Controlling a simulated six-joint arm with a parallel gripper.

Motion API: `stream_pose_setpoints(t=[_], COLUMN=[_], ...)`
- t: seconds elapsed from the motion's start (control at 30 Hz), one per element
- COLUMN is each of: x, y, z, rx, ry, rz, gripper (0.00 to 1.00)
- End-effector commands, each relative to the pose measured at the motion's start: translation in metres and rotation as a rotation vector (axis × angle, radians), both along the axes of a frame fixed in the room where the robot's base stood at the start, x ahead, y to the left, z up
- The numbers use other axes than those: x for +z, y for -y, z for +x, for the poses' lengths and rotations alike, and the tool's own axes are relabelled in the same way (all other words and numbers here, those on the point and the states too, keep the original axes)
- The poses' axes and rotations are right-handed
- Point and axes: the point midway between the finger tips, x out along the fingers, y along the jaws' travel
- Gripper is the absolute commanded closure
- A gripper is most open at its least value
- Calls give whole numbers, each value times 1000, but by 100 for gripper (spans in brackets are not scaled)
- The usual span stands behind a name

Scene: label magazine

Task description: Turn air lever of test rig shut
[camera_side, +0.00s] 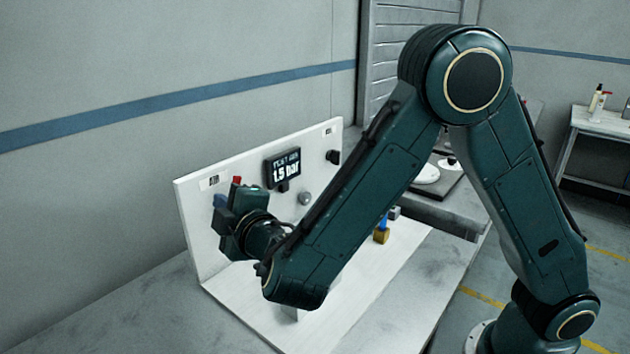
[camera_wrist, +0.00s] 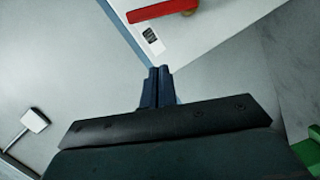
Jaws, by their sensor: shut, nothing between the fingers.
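The test rig is a white upright panel (camera_side: 190,215) on a white base, with a dark display (camera_side: 283,168) reading 1.5 bar. A red lever (camera_wrist: 163,10) lies at the top edge of the wrist view, partly cut off. In the side view a small red part (camera_side: 237,180) shows just above my gripper; it looks like the same lever. My gripper (camera_side: 220,201) is at the panel's left end. In the wrist view its dark blue fingers (camera_wrist: 158,83) are together and empty, apart from the red lever. The lever's pivot is mostly out of view.
A small printed label (camera_side: 213,181) is on the panel's upper left. A grey round knob (camera_side: 305,198) and a black knob (camera_side: 333,157) are farther right. A blue-handled brass part (camera_side: 381,234) sits on the base, near my forearm. A grey wall stands behind the bench.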

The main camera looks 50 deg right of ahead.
Motion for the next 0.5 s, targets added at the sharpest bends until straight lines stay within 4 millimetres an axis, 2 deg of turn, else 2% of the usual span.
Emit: stream_pose_setpoints(t=[0.1,0.37,0.5], x=[-2,-5,-11], y=[5,12,27], z=[17,47,44], rx=[-3,-2,-1], ry=[0,0,-2], rz=[2,1,-1], gripper=[100,100,100])
